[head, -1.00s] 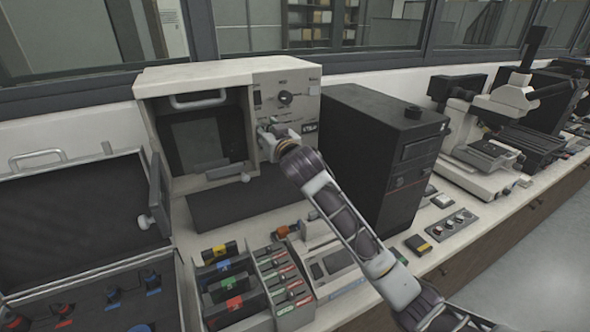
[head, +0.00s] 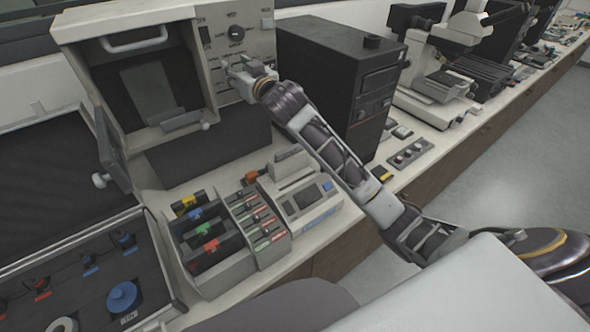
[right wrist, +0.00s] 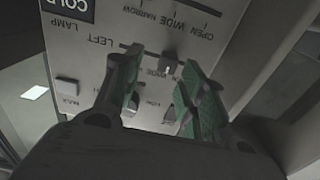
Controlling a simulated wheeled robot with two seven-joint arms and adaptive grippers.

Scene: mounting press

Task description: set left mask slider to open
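The cream press cabinet (head: 205,25) stands at the upper left, with its control panel on the right side. My right gripper (head: 236,68) is at this panel, below the round dial. In the right wrist view the panel appears upside down, with the words LEFT, OPEN, WIDE and NARROW. A small grey slider knob (right wrist: 168,67) shows near the LEFT label, between the fingertips of my right gripper (right wrist: 160,62). The fingers are apart; I cannot tell whether either touches the knob. A second knob (right wrist: 169,113) lies lower between the fingers. My left gripper is out of view.
A black computer case (head: 335,85) stands close to the right of the panel, beside my right forearm. An open black case (head: 55,190) lies at left. A grey divided tray (head: 225,275) and a small instrument (head: 308,198) sit in front of the cabinet.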

